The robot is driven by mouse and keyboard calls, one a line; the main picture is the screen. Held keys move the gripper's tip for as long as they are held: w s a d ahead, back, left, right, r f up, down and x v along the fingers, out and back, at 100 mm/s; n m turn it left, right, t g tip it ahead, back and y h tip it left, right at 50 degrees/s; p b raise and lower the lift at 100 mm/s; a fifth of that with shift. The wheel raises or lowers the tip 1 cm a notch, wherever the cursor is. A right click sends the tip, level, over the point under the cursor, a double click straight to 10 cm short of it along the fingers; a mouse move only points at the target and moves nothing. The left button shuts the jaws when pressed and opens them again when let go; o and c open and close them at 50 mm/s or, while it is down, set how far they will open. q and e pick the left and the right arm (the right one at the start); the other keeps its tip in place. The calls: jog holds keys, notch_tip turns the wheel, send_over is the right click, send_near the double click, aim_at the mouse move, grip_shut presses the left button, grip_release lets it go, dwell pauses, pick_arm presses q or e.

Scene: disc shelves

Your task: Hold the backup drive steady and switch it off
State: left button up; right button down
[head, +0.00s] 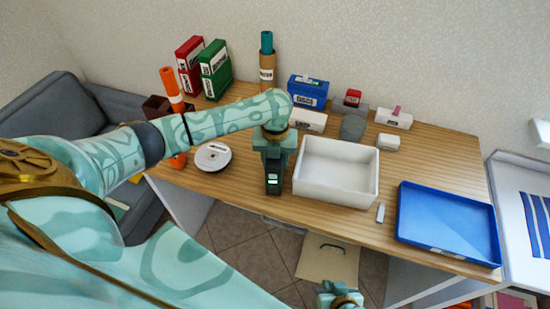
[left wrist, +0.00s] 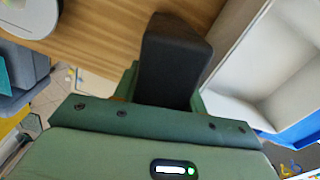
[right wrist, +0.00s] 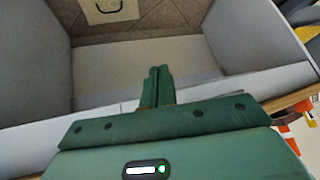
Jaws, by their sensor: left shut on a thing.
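The backup drive, a black block (left wrist: 172,70), stands between the fingers of my left gripper (head: 273,165). In the left wrist view the fingers are closed on its two sides, near the desk's front edge. A small green-lit panel shows low on the dark part there in the head view; I cannot tell whether it belongs to the drive or to my gripper. No switch on the drive is visible. My right gripper (head: 338,296) is low at the bottom of the head view, in front of the desk. In the right wrist view its fingers (right wrist: 158,82) are together with nothing between them.
A white open box (head: 337,192) sits right of the drive. A blue tray (head: 447,246) lies at the desk's right end. A disc stack (head: 213,156) is to the left. Binders (head: 215,68) and small boxes line the back. A bag (head: 328,262) is on the floor below.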

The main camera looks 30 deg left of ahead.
jog(key=w+a+r+n+y, duration=0.2)
jog(key=w+a+r+y, duration=0.1)
jog(key=a+r, duration=0.8)
jog(key=n+y, duration=0.2)
jog(key=y, duration=0.1)
send_near(266, 178)
jog(key=shift+g, duration=0.3)
jog(key=x, duration=0.4)
jog(key=shift+s+a+f, duration=0.1)
jog(key=shift+s+f, duration=0.05)
jog(key=shift+f, duration=0.1)
dwell(0.5)
jog(key=shift+w+a, duration=0.2)
jog(key=shift+w, duration=0.2)
jog(key=shift+w+a, duration=0.1)
jog(key=shift+w, duration=0.05)
dwell(0.3)
jog(key=shift+s+d, duration=0.3)
jog(key=shift+s, duration=0.25)
